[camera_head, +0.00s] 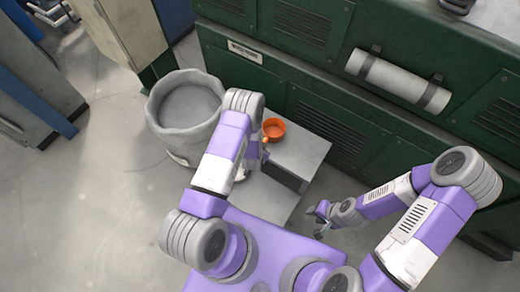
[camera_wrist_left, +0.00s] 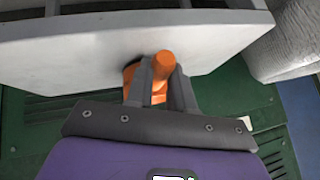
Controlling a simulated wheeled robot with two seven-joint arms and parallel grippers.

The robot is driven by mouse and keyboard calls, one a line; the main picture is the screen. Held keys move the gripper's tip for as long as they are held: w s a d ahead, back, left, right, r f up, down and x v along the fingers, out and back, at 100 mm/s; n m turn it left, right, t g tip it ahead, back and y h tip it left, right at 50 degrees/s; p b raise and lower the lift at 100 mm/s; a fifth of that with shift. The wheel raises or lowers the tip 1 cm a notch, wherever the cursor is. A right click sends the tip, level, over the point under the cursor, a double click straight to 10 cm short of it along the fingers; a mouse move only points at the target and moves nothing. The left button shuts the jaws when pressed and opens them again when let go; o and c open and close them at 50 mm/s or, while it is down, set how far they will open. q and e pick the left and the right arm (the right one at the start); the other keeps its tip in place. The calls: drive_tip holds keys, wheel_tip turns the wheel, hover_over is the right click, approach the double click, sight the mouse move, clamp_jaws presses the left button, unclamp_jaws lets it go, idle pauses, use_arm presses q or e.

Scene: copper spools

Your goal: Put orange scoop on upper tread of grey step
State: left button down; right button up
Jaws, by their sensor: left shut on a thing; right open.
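The orange scoop (camera_head: 273,127) is over the far left part of the upper tread (camera_head: 302,150) of the grey step; I cannot tell whether it touches the tread. My left gripper (camera_head: 265,147) is shut on the scoop, partly hidden by my left arm. In the left wrist view the scoop's handle (camera_wrist_left: 163,66) stands between the two fingers (camera_wrist_left: 160,85), and the bowl is mostly hidden behind them. The grey step (camera_wrist_left: 60,50) fills the upper part of that view. The lower tread (camera_head: 268,195) is bare. My right gripper (camera_head: 321,222) is open and empty, right of the step.
A large grey round bin (camera_head: 185,115) stands left of the step, close to my left arm. Green cabinets (camera_head: 330,110) stand behind the step, with a white roll (camera_head: 395,80) strapped on their front. Open floor (camera_head: 110,210) lies to the left.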

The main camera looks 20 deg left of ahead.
use_arm(q)
drive_tip(key=shift+f, duration=0.35)
drive_tip(key=shift+r, duration=0.1)
drive_tip(key=c, duration=1.4)
unclamp_jaws()
drive_tip(key=shift+f, duration=0.2)
drive_tip(key=o, duration=0.4)
drive_tip(key=shift+r, duration=0.2)
